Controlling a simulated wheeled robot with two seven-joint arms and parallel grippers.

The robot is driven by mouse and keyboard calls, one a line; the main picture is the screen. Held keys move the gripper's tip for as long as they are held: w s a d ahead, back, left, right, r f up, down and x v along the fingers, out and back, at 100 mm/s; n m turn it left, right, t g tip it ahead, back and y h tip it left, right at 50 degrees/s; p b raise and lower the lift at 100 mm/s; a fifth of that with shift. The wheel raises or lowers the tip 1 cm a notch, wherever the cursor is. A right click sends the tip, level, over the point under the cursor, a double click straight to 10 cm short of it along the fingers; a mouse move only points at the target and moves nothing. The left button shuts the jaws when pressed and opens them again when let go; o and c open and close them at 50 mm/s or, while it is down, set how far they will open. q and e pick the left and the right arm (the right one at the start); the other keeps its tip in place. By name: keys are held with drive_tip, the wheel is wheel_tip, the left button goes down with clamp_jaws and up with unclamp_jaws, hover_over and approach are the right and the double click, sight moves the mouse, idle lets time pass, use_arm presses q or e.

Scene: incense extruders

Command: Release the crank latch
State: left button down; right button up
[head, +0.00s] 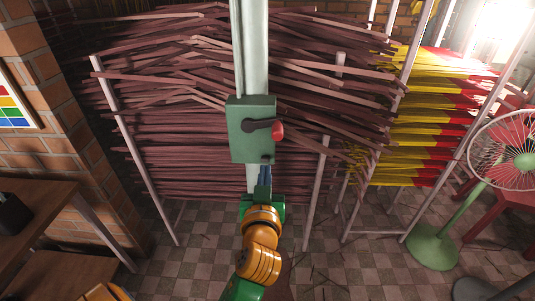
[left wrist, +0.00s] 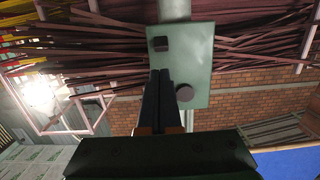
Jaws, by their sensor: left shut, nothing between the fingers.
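A green box (head: 240,150) is fixed on a pale upright post (head: 250,50). On its face is a dark crank arm (head: 258,125) with a red knob (head: 278,131) at its right end. A small dark piece (head: 267,157), possibly the latch, sits near the lower right corner. My left gripper (head: 263,180) is just below the box, fingers shut and empty. In the left wrist view its fingers (left wrist: 161,80) reach over the box face (left wrist: 195,55), between a square dark block (left wrist: 160,44) and a round knob (left wrist: 185,92). Contact cannot be told. My right gripper is not in view.
Racks of brown incense sticks (head: 200,165) stand behind the box, with yellow and red bundles (head: 420,130) to the right. A pedestal fan (head: 505,150) is at far right and a wooden table (head: 55,215) at left. The tiled floor below is mostly clear.

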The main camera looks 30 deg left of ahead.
sight(267, 150)
use_arm(q)
drive_tip(key=p+x, duration=0.1)
drive_tip(key=x, duration=0.5)
drive_tip(key=shift+w, duration=0.15)
drive_tip(key=shift+w+a, duration=0.25)
drive_tip(key=shift+w, duration=0.15)
drive_tip(key=shift+f, duration=0.1)
